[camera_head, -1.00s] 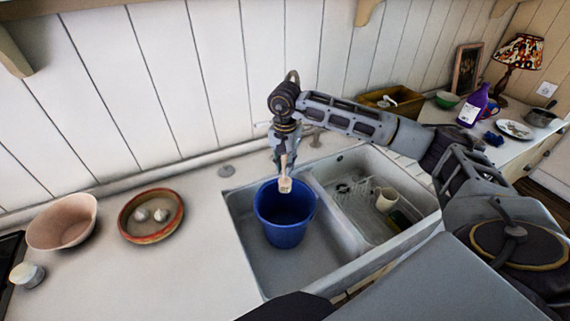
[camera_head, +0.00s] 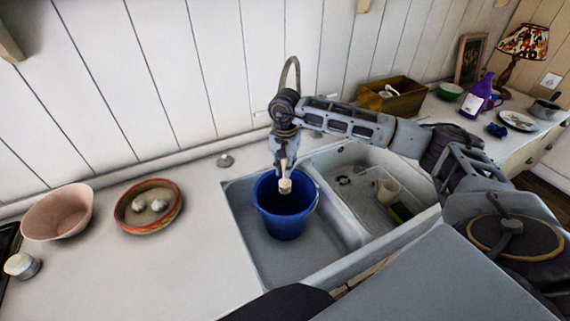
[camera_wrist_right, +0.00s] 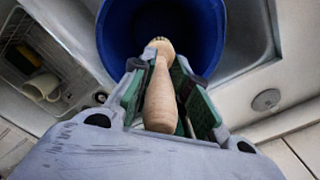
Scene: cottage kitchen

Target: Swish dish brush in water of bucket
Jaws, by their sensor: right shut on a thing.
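The blue bucket (camera_head: 284,222) stands upright in the left basin of the sink. My right gripper (camera_head: 283,166) is over the bucket, shut on the wooden handle of the dish brush (camera_head: 285,186). The brush points down, with its pale head at the bucket's mouth. In the right wrist view, the wooden brush handle (camera_wrist_right: 161,95) lies between the green-padded fingers of my right gripper (camera_wrist_right: 170,92), with the dark inside of the bucket (camera_wrist_right: 205,30) beyond it. I cannot make out the water in the bucket. My left gripper is not in view.
The sink's right basin (camera_head: 352,199) holds a cream cup (camera_head: 387,190). On the left counter are a pink bowl (camera_head: 57,212), a red-rimmed dish (camera_head: 130,222) and a small jar (camera_head: 21,266). A wooden box (camera_head: 408,103) and purple bottle (camera_head: 477,98) stand at the back right.

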